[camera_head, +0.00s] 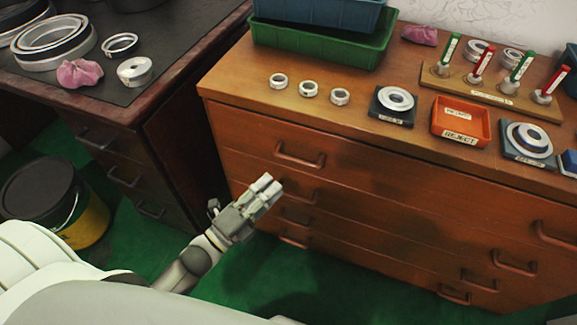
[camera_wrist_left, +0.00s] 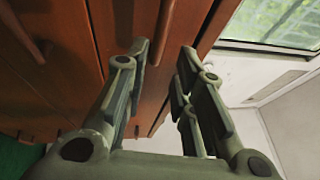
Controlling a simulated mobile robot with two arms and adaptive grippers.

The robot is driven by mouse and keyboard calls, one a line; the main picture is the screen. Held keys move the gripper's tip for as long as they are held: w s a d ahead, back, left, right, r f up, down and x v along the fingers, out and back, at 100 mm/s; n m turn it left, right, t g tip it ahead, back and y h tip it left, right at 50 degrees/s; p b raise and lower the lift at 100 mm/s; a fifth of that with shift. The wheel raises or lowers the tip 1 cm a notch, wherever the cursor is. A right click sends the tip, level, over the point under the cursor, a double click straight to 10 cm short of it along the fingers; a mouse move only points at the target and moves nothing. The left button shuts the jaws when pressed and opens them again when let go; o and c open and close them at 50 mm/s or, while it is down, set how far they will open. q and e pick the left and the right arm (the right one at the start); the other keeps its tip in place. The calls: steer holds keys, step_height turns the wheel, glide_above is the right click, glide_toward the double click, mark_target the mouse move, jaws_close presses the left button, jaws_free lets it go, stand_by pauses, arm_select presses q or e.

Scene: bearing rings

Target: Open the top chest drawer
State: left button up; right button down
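The wooden chest (camera_head: 330,195) stands at the right in the head view, its drawers flush with the front. The top drawer has a left handle (camera_head: 300,158) and a right handle (camera_head: 555,237). My left gripper (camera_head: 267,188) is in front of the chest's left part, below and left of the top-left handle, apart from it. That view also shows the chest front (camera_wrist_left: 75,60) and one drawer handle (camera_wrist_left: 28,35) left of the fingers. My right gripper is not in view.
The chest top holds several rings, an orange reject tray (camera_head: 462,117), a peg rack (camera_head: 490,92) and a green bin (camera_head: 320,45). A dark-topped desk (camera_head: 130,95) stands left. A black-and-yellow bucket (camera_head: 85,220) is on the green floor (camera_head: 225,280).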

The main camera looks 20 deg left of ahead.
mark_target(298, 161)
arm_select(q)
steer(key=x, duration=1)
steer(key=shift+w+d+f, duration=0.1)
steer(key=shift+w, duration=0.05)
jaws_close()
